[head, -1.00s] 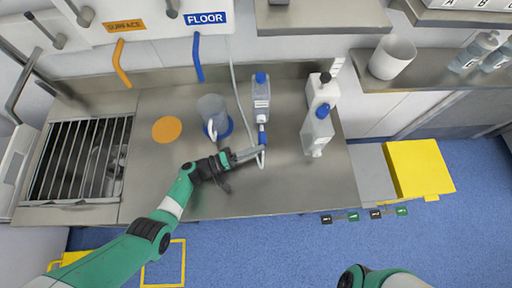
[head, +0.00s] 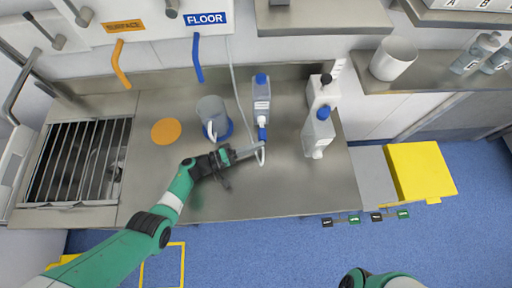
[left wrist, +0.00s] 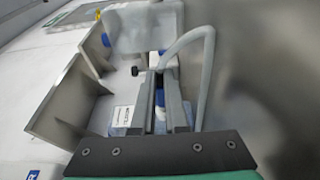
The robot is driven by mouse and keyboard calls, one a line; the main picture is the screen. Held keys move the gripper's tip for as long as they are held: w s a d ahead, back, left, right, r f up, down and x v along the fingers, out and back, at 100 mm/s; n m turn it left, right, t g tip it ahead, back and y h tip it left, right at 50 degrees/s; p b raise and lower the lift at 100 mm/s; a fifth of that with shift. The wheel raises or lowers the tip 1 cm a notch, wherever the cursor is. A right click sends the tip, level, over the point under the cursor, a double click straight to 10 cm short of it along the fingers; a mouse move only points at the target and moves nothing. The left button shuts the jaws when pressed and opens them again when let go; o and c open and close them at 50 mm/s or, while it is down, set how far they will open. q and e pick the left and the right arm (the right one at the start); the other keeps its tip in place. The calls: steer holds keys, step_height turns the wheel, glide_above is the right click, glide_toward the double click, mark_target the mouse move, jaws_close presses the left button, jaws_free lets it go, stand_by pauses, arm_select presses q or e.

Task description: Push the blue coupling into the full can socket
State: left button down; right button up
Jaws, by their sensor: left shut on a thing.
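The blue coupling (head: 262,134) is at the end of the pale hose, directly in front of a translucent can (head: 262,98) with a blue cap and a label. The can's pale socket (head: 262,120) faces the coupling; I cannot tell whether they touch or are seated. My left gripper (head: 260,147) is shut at the coupling's near end, where the hose bends away. In the left wrist view, blue shows between the two fingers (left wrist: 162,105), and the hose (left wrist: 200,65) loops at right. My right gripper is out of view.
Two white cans, one black-capped (head: 322,92) and one blue-capped (head: 317,134), stand to the right. A grey jug (head: 212,110) stands to the left, near an orange disc (head: 166,130). A barred sink (head: 80,160) is at far left. The front counter is clear.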

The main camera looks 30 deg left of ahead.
arm_select(q)
steer(key=shift+w+a, duration=0.15)
steer(key=shift+w+a, duration=0.15)
steer(key=shift+w, duration=0.1)
steer(key=c, duration=0.9)
jaws_free()
steer(key=shift+o, duration=0.2)
steer(key=shift+a, duration=0.1)
steer(key=p+v, duration=0.3)
steer(key=v, duration=0.8)
steer(key=shift+s+a, duration=0.1)
steer(key=shift+s, duration=0.2)
